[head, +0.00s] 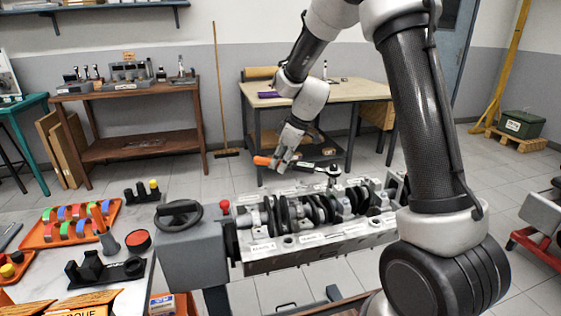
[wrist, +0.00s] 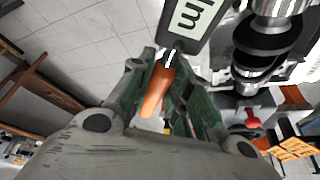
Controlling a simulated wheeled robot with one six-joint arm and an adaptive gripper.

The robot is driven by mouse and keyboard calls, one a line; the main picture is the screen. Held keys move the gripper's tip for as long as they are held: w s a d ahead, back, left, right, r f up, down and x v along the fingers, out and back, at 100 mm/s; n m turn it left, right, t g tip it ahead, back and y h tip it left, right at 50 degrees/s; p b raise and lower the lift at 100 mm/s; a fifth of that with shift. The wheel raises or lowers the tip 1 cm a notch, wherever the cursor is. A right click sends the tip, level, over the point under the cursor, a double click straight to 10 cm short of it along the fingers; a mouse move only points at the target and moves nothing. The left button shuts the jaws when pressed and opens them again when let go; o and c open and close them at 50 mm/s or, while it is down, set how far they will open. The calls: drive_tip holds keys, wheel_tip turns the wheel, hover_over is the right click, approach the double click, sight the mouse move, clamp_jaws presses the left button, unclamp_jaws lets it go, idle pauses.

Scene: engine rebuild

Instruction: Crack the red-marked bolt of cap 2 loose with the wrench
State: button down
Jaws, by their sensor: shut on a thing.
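My gripper (head: 284,160) is shut on the orange handle of the wrench (head: 262,160), above the far side of the engine block (head: 300,258). The wrench's dark shaft runs right from the gripper to its head, over the block's far edge near the right half. I cannot tell whether the head sits on a bolt. In the wrist view the handle (wrist: 156,90) lies between my green-grey fingers (wrist: 165,100), and a dark wrench part with an "Nm" label is beyond them. The dark crankshaft lies along the block. Cap 2 and a red bolt mark cannot be made out.
A grey stand with a black handwheel (head: 180,215) and a red knob (head: 224,206) is at the block's left end. A bench (head: 120,240) with an orange tray (head: 48,238) of coloured parts is at left. A wooden table (head: 355,92) stands behind. Floor between is clear.

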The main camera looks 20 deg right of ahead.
idle(0.4)
drive_tip(key=shift+s+a+n, duration=0.45)
drive_tip(key=shift+s+n, duration=0.05)
drive_tip(key=shift+s, duration=0.2)
drive_tip(key=shift+s, duration=0.1)
drive_tip(key=shift+s+a+n+g+y, duration=0.3)
drive_tip(key=shift+s+a+n+g, duration=0.1)
drive_tip(key=shift+s+n, duration=0.25)
idle(0.4)
drive_tip(key=shift+s, duration=0.2)
drive_tip(key=shift+s+a+n, duration=0.2)
drive_tip(key=shift+s+n, duration=0.35)
drive_tip(key=shift+s, duration=0.1)
drive_tip(key=shift+s+g, duration=0.15)
drive_tip(key=shift+g, duration=0.15)
drive_tip(key=shift+s+a+n, duration=0.2)
drive_tip(key=shift+s+n, duration=0.4)
drive_tip(key=shift+s, duration=0.05)
